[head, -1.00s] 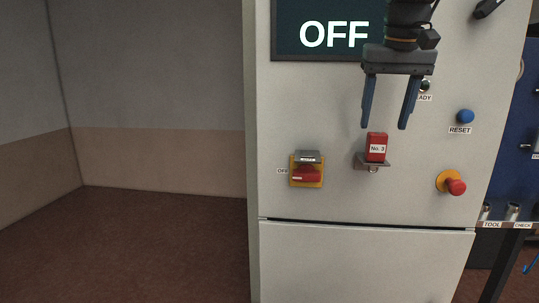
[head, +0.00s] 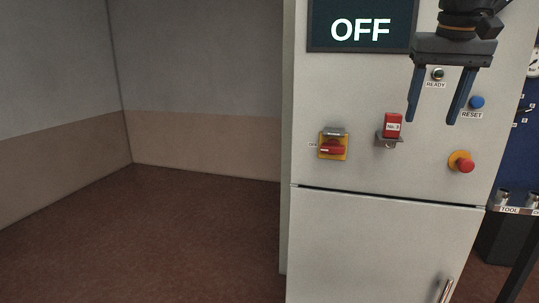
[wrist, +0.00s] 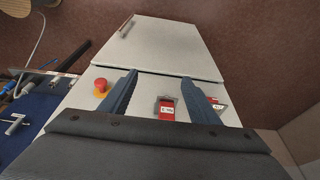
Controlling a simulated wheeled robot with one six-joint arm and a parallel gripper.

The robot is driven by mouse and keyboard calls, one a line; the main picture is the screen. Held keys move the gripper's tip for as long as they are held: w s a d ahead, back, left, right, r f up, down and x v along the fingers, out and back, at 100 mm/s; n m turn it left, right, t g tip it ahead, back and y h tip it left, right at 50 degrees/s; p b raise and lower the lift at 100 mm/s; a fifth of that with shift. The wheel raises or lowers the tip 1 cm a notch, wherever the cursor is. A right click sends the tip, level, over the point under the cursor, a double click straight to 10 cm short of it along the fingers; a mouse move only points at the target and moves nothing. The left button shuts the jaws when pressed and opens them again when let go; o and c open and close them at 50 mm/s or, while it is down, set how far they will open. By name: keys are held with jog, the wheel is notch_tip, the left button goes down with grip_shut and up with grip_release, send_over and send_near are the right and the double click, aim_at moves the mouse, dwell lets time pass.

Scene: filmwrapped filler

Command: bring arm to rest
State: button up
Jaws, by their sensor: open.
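My gripper (head: 432,120) is open and empty, pointing down in front of the upper cabinet panel in the head view. Its blue fingers also show in the wrist view (wrist: 162,90), spread apart. A red block labelled No. 3 (head: 392,125) sits on a small grey bracket (head: 386,142) on the panel, just left of the fingers in the head view. In the wrist view the red block (wrist: 166,112) appears between the fingers, beyond them. No contact between fingers and block is visible.
The grey cabinet (head: 350,95) carries an OFF display (head: 360,30), a red rotary switch on yellow (head: 332,147), a blue RESET button (head: 477,102) and a red emergency button (head: 464,165). A tool rack (head: 510,205) stands at right. Open floor (head: 180,230) lies left.

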jog(key=s+a+f+n+g, duration=0.1)
jog(key=a+f, duration=0.3)
jog(key=f, duration=0.6)
jog(key=s+a+f+n, duration=0.1)
jog(key=a+f, duration=0.3)
jog(key=f, duration=0.7)
jog(key=s+a+f, duration=0.3)
jog(key=s+f, duration=0.2)
jog(key=f, duration=0.2)
jog(key=s+a+f+n+g+y, duration=0.1)
jog(key=s+a+f, duration=0.2)
jog(key=s+f, duration=0.2)
notch_tip(320, 180, down, 3)
jog(key=shift+s+a+r, duration=0.1)
jog(key=shift+s+a, duration=0.05)
jog(key=shift+s, duration=0.1)
